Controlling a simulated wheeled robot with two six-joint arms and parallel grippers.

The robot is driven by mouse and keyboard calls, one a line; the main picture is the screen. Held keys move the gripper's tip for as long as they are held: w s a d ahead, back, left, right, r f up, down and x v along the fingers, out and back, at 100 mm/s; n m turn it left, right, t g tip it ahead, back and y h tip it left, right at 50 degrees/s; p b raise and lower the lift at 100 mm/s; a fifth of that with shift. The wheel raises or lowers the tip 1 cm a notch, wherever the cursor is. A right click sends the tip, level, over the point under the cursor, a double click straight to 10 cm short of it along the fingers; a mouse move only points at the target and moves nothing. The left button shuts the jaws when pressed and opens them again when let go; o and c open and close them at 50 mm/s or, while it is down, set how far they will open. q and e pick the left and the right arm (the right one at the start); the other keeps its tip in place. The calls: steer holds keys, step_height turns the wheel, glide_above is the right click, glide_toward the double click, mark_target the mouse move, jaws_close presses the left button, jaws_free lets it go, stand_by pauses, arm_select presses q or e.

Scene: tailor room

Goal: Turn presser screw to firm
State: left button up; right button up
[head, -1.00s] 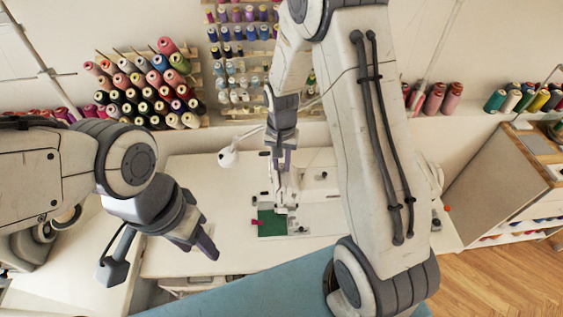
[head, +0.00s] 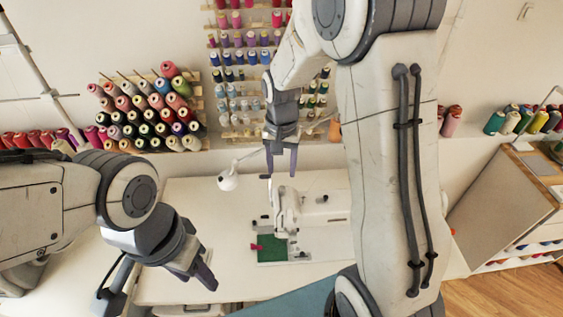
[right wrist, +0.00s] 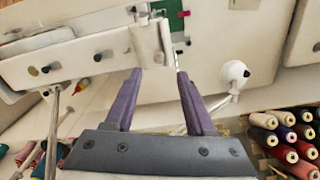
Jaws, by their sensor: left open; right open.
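The white sewing machine (head: 286,208) stands on the white table, with green cloth (head: 271,247) under its needle area. My right gripper (head: 282,172) is open and points down just above and behind the machine head in the head view. In the right wrist view my right gripper (right wrist: 158,72) has its fingers apart, with the machine head (right wrist: 146,42) beyond and between the tips. Nothing is held. Several small dark knobs show on the machine; I cannot tell which is the presser screw. My left gripper (head: 200,284) is open and empty over the table, left of the machine.
A small white lamp (head: 228,180) stands left of the machine head; it also shows near the right finger in the right wrist view (right wrist: 234,72). Thread racks (head: 150,112) line the wall behind.

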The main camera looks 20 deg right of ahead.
arm_select(q)
steer(key=shift+f, duration=0.25)
arm_select(e)
steer(key=shift+r, duration=1.45)
